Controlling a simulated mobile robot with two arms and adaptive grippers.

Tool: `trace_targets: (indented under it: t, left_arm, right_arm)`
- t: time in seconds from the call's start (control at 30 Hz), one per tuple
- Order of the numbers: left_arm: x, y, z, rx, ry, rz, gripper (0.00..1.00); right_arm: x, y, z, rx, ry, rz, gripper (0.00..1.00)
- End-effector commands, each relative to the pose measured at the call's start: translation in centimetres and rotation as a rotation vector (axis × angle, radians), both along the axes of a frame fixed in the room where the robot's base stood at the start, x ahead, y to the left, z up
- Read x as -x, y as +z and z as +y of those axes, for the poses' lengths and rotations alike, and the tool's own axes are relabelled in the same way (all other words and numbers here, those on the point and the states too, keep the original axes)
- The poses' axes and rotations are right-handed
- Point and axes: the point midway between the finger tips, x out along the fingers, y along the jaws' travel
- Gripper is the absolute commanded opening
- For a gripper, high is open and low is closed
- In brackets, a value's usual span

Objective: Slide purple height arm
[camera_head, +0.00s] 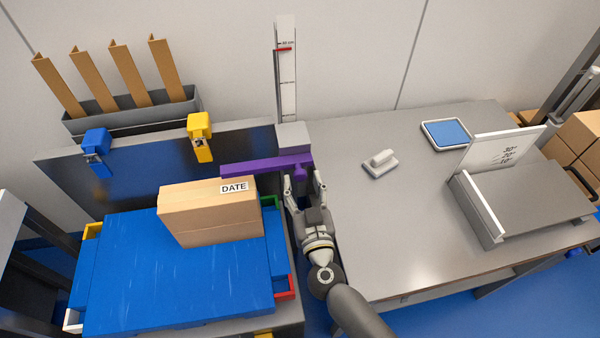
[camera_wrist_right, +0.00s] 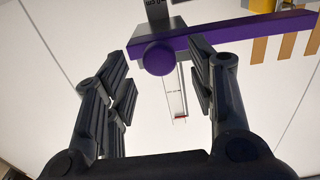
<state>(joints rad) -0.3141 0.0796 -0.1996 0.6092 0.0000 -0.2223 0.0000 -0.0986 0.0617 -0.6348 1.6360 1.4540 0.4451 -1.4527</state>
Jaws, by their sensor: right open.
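The purple height arm (camera_head: 262,167) sticks out to the left from the grey slider block (camera_head: 292,137) on the upright scale post (camera_head: 286,70). It hangs just above a cardboard box (camera_head: 210,213) with a DATE label. My right gripper (camera_head: 305,182) is open at the arm's right end. In the right wrist view the purple arm (camera_wrist_right: 235,32) crosses the top, and its round purple knob (camera_wrist_right: 159,58) lies between my two open fingers (camera_wrist_right: 162,85), with a gap on both sides. My left gripper is not in view.

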Motion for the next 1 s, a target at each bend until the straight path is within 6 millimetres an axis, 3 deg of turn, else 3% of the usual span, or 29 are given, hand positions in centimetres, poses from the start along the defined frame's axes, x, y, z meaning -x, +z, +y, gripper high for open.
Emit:
trace_targets:
  t: [0.1,0.3,0.63,1.0]
  left_arm:
    - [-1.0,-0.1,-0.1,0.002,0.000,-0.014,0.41]
    - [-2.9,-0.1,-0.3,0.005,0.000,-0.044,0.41]
    - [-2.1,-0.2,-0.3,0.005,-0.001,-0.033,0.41]
    - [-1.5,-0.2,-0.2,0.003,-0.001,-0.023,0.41]
  right_arm:
    - [-1.8,0.0,0.4,0.000,0.001,-0.002,0.51]
    - [-3.4,0.0,0.7,-0.001,0.001,0.000,0.51]
    - [-3.7,0.0,0.8,-0.001,0.001,0.001,0.51]
    - [-3.6,0.0,0.8,-0.001,0.001,0.001,0.03]
